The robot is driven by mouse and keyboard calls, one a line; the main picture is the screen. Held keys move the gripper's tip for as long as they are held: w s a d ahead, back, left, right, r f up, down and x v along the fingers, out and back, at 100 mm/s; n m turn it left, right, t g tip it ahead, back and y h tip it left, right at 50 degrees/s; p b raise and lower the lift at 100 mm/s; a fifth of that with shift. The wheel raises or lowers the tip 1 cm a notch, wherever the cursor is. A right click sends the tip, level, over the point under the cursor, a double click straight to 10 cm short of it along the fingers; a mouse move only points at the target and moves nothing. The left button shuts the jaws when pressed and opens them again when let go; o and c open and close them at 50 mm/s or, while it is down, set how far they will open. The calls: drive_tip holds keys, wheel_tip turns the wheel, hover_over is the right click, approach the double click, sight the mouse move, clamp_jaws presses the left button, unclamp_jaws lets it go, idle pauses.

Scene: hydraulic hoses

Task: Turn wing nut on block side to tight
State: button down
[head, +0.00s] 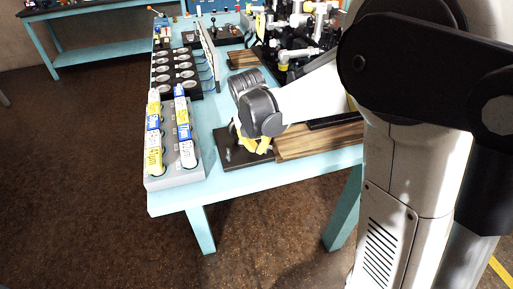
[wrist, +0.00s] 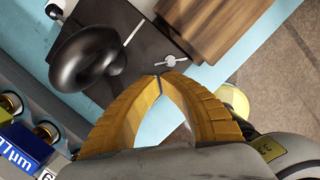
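A small silver piece with two short wings, which looks like the wing nut (wrist: 171,61), sits on a dark plate (wrist: 150,48) in the wrist view. My gripper (wrist: 159,77) has yellow ribbed fingers with the tips together and nothing visible between them. The tips are just below the silver piece in the picture, apart from it. In the head view my gripper (head: 262,146) is over the dark plate (head: 233,157) at the near end of the blue table. A small silver piece (head: 228,155) shows at the plate's left; I cannot tell if it is the same one.
A rounded black part (wrist: 88,57) stands left of my fingers. A wooden block (wrist: 215,24) lies beyond the plate. A grey rack of blue, white and yellow tubes (head: 172,178) stands at the left of the blue table (head: 262,180). Black machinery (head: 300,35) stands at the back.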

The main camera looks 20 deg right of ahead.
drive_tip(key=shift+w+d+m, duration=0.2)
drive_tip(key=shift+w+m, duration=0.35)
drive_tip(key=shift+m, duration=0.35)
drive_tip(key=shift+w+m, duration=0.1)
drive_tip(key=shift+m, duration=0.4)
drive_tip(key=m, duration=0.1)
drive_tip(key=w+m+g+p, duration=0.1)
drive_tip(key=m, duration=0.1)
drive_tip(key=shift+d+h, duration=0.1)
drive_tip(key=shift+h, duration=0.3)
drive_tip(key=shift+w+d+m+g+p, duration=0.1)
drive_tip(key=shift+m+g+p, duration=0.1)
drive_tip(key=shift+m, duration=0.55)
drive_tip(key=shift+w+d+m+g+p, duration=0.1)
drive_tip(key=shift+m+g, duration=0.1)
drive_tip(key=shift+m, duration=0.55)
drive_tip(key=shift+w, duration=0.1)
drive_tip(key=shift+d, duration=0.15)
